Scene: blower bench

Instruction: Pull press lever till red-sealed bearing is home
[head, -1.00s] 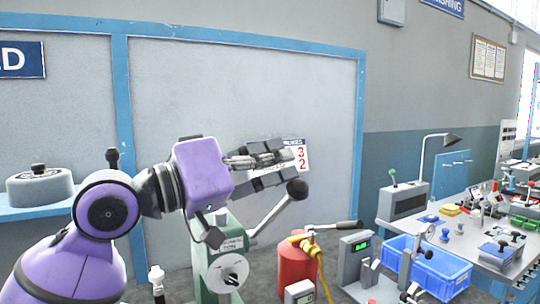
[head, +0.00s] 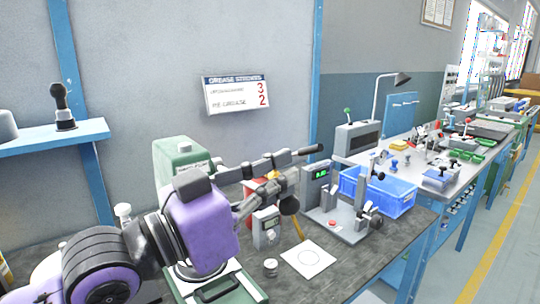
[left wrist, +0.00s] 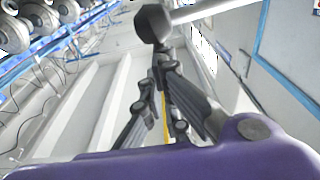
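The green arbor press (head: 182,160) stands on the bench at the left of the head view, partly behind my purple left arm. I cannot make out the red-sealed bearing; the press's working area is hidden by my arm. My right gripper is not in view.
A small metal cylinder (head: 270,267) and white sheet (head: 308,260) lie on the bench front.

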